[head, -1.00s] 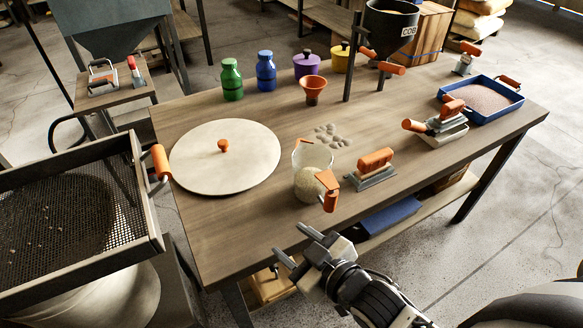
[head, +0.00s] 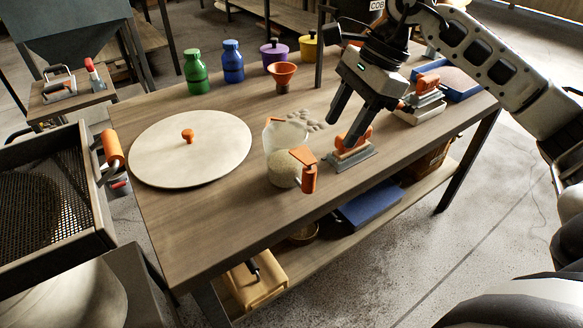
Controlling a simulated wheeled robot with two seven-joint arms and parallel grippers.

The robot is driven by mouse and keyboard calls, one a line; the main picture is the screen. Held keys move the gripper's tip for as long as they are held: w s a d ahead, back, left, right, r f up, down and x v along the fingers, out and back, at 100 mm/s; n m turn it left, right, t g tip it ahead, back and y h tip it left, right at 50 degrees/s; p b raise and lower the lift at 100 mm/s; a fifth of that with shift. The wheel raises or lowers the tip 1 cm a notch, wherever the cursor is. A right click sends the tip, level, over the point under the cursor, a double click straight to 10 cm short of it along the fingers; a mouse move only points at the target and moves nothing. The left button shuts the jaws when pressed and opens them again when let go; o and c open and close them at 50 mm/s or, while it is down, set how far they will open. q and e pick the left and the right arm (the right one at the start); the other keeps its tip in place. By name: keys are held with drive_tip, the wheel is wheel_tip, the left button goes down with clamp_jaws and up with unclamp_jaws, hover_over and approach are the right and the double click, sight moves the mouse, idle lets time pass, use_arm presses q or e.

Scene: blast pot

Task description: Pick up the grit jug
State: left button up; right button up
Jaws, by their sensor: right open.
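The grit jug (head: 284,166) is a clear jug part filled with pale grit, standing upright near the table's front edge. Its orange handle (head: 308,175) faces right and toward the front. My right gripper (head: 341,131) is open and empty. It points down above the table, to the right of and behind the jug, and looks apart from it. Its fingertips appear close to the orange grip of a small trowel-like tool (head: 352,158), but I cannot tell the exact gap. My left gripper is not in view.
A round pale lid (head: 190,148) with an orange knob lies left of the jug. Flat pebbles (head: 313,118) lie behind it. An orange funnel (head: 283,77), green bottle (head: 195,72) and blue bottle (head: 232,62) stand farther back. A blue tray (head: 458,83) is at the right.

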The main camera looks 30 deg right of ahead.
sight(309, 180)
drive_tip(key=x, duration=1.4)
drive_tip(key=shift+w+a+b, duration=0.15)
drive_tip(key=shift+a+b, duration=0.05)
drive_tip(key=shift+b, duration=0.1)
drive_tip(key=shift+r, duration=0.15)
clamp_jaws()
